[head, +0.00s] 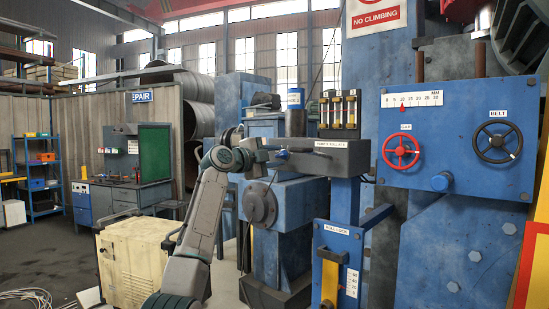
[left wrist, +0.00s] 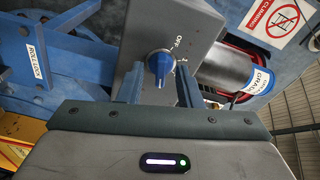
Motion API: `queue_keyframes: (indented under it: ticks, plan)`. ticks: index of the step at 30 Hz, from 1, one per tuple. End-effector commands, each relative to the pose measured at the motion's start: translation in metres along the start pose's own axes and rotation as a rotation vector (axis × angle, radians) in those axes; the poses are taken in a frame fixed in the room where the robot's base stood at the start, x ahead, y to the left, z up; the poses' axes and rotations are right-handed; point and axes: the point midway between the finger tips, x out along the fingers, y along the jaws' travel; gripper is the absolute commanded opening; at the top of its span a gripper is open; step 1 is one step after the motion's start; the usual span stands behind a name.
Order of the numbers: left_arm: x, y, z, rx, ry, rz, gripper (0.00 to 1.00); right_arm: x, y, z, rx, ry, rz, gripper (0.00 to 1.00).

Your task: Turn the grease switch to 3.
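The grease switch is a blue knob (left wrist: 160,63) on the face of a grey box (left wrist: 140,25) in the left wrist view. An "OFF" label and small marks sit to the right of the knob. The knob's exact setting is too small to read. My left gripper (left wrist: 159,90) is open, with one blue finger on each side of the knob. Whether a finger touches it I cannot tell. In the head view my left gripper (head: 272,157) is at the left end of the grey box (head: 340,162). The knob is not clear there. My right gripper is in neither view.
A blue panel (head: 455,178) at the right holds a red handwheel (head: 401,151) and a black handwheel (head: 497,142). A roll lock lever (head: 332,277) stands below the grey box. A silver cylinder (left wrist: 225,75) is beside the box. A cream cabinet (head: 135,262) stands at the left.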

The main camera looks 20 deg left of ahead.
Motion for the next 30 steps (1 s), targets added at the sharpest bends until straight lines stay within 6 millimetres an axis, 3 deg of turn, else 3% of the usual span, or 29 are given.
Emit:
queue_keyframes:
  ticks: [5, 19, 30]
  plan:
    - [-0.01, 0.002, 0.001, 0.001, 0.0, -0.002, 0.32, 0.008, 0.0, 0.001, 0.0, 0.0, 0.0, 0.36]
    - [-0.095, 0.003, 0.001, 0.002, -0.002, -0.001, 0.32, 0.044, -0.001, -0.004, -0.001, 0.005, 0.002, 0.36]
    - [-0.108, 0.0, 0.0, -0.001, 0.0, 0.001, 0.32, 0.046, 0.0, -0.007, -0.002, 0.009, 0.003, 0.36]
